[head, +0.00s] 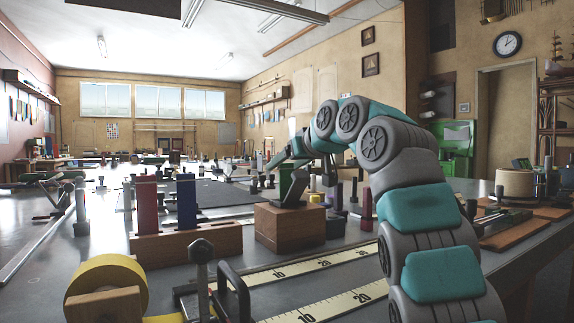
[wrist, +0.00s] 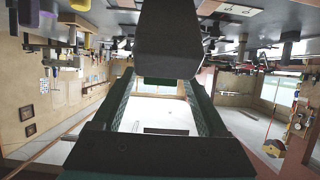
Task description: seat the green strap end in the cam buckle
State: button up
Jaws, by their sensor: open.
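A wooden block (head: 290,228) stands on the bench and carries the cam buckle, whose grey tilted lever (head: 292,190) faces me. A green upright piece (head: 284,178), apparently the green strap end, shows just behind the lever; how deep it sits in the buckle is hidden. My gripper (head: 276,160) is just above and beside it. In the wrist view, which is upside down, the two fingers (wrist: 166,92) are spread apart. A dark block (wrist: 168,45) shows at their tip end; I cannot tell whether it is the strap end. No grip on anything shows.
A wooden rack (head: 188,243) with a red upright piece (head: 147,205) and a blue one (head: 187,202) stands left of the block. A yellow roll (head: 118,272) and a black handle (head: 232,290) are in front. Yellow rulers (head: 325,260) lie flat on the bench.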

jog(key=b+v, duration=0.2)
jog(key=v, duration=1)
